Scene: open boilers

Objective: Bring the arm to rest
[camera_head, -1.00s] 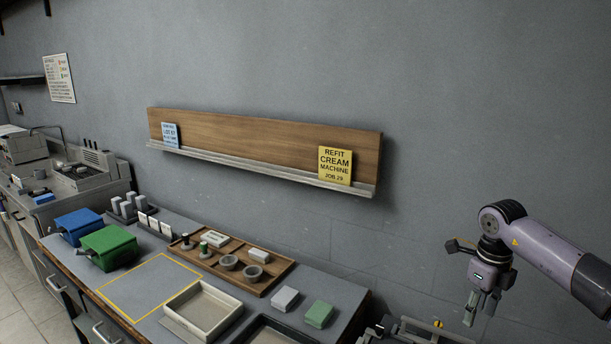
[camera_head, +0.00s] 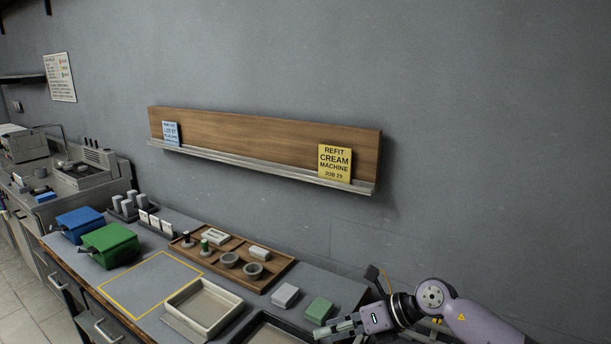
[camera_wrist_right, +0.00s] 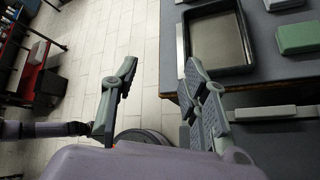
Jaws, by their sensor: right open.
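My right arm (camera_head: 462,308) comes in from the lower right in the head view. Its gripper (camera_head: 335,331) is level near the bench's right end, by the dark tray and the green block, with fingers pointing left. In the right wrist view the gripper (camera_wrist_right: 160,90) has its two fingers spread apart with nothing between them, over the tiled floor and beside the bench edge. My left gripper does not show.
The bench holds a dark tray (camera_head: 262,332), a beige tray (camera_head: 203,308), a green block (camera_head: 319,310), a white block (camera_head: 285,295), a wooden tray (camera_head: 287,267) and blue (camera_head: 78,223) and green (camera_head: 110,243) boxes. A wall ledge (camera_head: 260,168) holds a yellow card (camera_head: 335,165).

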